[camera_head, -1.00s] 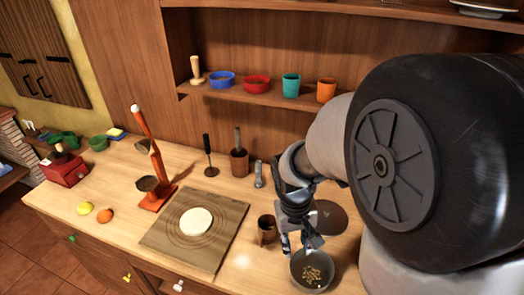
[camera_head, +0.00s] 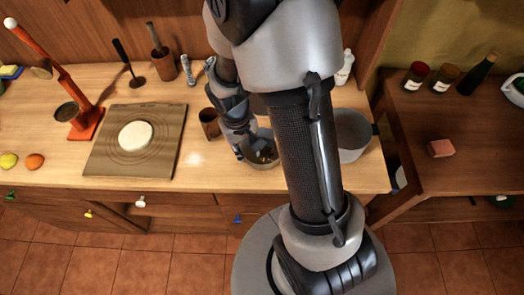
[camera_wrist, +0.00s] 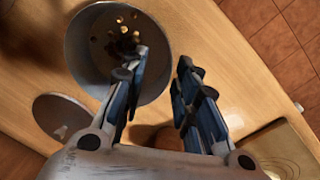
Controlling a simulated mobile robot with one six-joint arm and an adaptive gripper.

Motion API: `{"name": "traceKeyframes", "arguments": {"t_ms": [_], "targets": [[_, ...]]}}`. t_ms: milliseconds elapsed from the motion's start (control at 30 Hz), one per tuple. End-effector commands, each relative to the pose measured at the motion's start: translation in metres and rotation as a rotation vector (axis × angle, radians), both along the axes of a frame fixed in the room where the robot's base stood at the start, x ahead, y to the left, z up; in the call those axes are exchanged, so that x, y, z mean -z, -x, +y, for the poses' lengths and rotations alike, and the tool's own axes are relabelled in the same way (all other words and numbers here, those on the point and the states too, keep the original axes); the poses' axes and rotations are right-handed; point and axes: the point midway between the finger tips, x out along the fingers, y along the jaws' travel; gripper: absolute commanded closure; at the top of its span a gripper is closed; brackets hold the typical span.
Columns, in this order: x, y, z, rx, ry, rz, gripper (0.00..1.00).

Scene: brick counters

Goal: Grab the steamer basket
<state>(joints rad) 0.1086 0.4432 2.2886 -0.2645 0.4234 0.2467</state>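A round grey bowl-like vessel with small golden bits inside (camera_head: 268,161) stands on the wooden counter, partly hidden by my arm. It also shows at the upper left of the wrist view (camera_wrist: 85,52). It may be the steamer basket; I cannot tell for sure. My gripper (camera_head: 246,148) is at its left side, low over the counter. In the wrist view my gripper (camera_wrist: 160,68) is open, with one finger overlapping the vessel's rim and the other outside it. I cannot tell whether either touches.
A brown cup (camera_head: 209,123) stands just left of my gripper. A larger grey pot (camera_head: 352,140) stands to the right, behind my arm. A flat grey disc (camera_wrist: 60,117) lies near the vessel. A board (camera_head: 105,152) with white dough (camera_head: 135,136) lies further left.

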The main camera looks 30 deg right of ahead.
Motion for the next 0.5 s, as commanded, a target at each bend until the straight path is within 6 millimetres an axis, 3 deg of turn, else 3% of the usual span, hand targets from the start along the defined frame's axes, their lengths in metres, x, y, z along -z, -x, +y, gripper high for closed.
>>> {"name": "traceKeyframes", "arguments": {"t_ms": [300,500], "targets": [[0.046,-0.001,0.002,-0.001,0.000,0.002,0.72],[0.047,-0.002,0.001,-0.001,0.000,0.000,0.72]]}}
